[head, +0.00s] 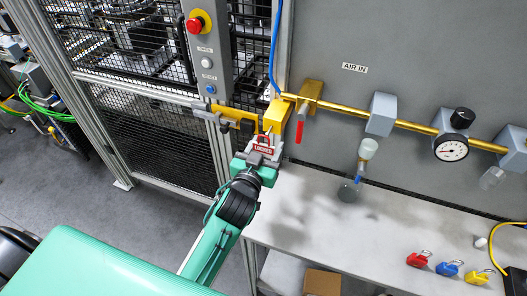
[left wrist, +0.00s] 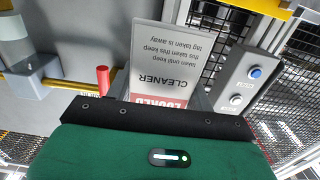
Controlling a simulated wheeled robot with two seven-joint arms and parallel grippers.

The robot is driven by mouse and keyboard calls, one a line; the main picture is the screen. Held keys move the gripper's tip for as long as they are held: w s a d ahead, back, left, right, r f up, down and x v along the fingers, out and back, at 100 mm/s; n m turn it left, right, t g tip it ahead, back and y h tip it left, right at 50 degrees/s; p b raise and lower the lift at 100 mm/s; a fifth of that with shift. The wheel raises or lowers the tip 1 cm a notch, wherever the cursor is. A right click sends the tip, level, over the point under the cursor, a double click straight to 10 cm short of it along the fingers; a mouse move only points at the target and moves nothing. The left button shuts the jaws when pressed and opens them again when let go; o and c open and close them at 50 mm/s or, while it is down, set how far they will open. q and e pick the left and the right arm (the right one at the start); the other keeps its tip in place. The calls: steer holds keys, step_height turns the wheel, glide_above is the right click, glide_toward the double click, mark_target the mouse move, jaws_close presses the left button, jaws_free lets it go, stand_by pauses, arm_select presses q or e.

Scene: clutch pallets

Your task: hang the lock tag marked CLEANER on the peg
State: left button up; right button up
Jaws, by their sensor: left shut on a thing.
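My left gripper (head: 262,157) is shut on a lock tag (head: 263,145) with a red LOCKED band. In the left wrist view, the tag (left wrist: 170,70) is a pale card reading CLEANER, upside down, rising beyond the black jaw edge; its lower part is hidden by the gripper. In the head view, the tag is just below and in front of a yellow block (head: 277,116) at the fence post, beside the door latch (head: 229,119). I cannot make out the peg for certain, nor whether the tag touches anything. My right gripper is not in view.
A brass air pipe (head: 345,107) with a red-handled valve (head: 299,131) and a gauge (head: 450,148) runs along the grey panel. Red (head: 418,259), blue (head: 446,267) and yellow (head: 477,277) padlocks lie on the white bench (head: 330,235). A button box (head: 207,60) stands above the latch.

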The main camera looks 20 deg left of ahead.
arm_select(q)
steer(key=shift+w+d+f+b, duration=0.1)
steer(key=shift+w+f+b, duration=0.15)
steer(key=shift+w, duration=0.75)
steer(key=shift+w+f+b, duration=0.15)
steer(key=shift+w+f, duration=0.15)
steer(key=shift+w, duration=0.7)
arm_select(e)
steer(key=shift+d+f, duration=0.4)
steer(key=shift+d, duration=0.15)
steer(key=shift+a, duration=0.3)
arm_select(q)
steer(key=o, duration=1)
steer(key=shift+o, duration=0.2)
steer(key=s+b, duration=0.4)
steer(key=s, duration=0.9)
steer(key=shift+s+a+b, duration=0.25)
steer(key=shift+s+b, duration=0.15)
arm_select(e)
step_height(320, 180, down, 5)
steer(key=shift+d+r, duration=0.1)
